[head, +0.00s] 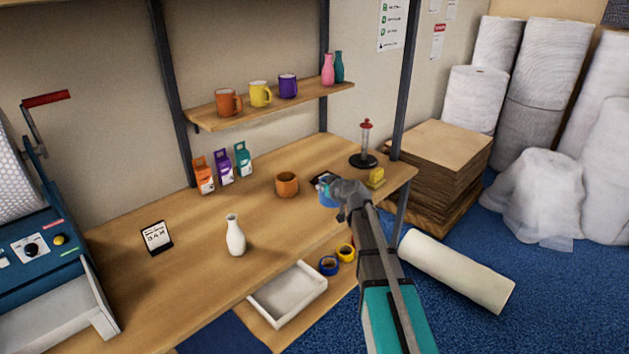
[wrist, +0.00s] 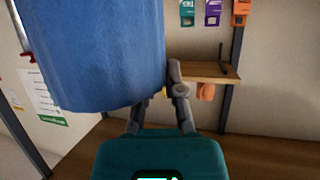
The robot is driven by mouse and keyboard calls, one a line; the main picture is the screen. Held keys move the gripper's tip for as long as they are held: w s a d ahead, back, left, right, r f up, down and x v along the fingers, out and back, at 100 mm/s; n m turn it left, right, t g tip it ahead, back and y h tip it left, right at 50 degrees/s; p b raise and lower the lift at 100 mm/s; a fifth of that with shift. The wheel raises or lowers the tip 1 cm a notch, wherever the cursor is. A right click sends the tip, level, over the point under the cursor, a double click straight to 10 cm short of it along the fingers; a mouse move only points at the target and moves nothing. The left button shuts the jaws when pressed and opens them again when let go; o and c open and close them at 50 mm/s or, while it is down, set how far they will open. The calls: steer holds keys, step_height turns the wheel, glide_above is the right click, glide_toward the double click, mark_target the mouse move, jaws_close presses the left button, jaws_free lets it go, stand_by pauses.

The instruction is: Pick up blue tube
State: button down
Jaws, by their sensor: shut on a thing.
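The blue tube (head: 327,196) shows as a small blue piece with a dark top at my gripper's tip, near the right end of the workbench. My gripper (head: 343,194) is shut on it and partly hides it. In the wrist view the blue tube (wrist: 95,55) fills the upper left, close to the camera, between and beyond the grey fingers (wrist: 158,105). Its far end runs out of that view. In the head view I cannot tell whether it touches the bench top.
A white vase (head: 235,236) and a white tray (head: 287,293) are further left. Stacked cardboard (head: 440,165) and a cream roll (head: 455,270) lie to the right.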

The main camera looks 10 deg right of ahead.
steer(key=p+v, duration=0.1)
steer(key=v, duration=0.2)
steer(key=shift+s+r, duration=0.25)
steer(key=shift+s, duration=0.1)
steer(key=shift+d, duration=0.15)
stand_by(0.6)
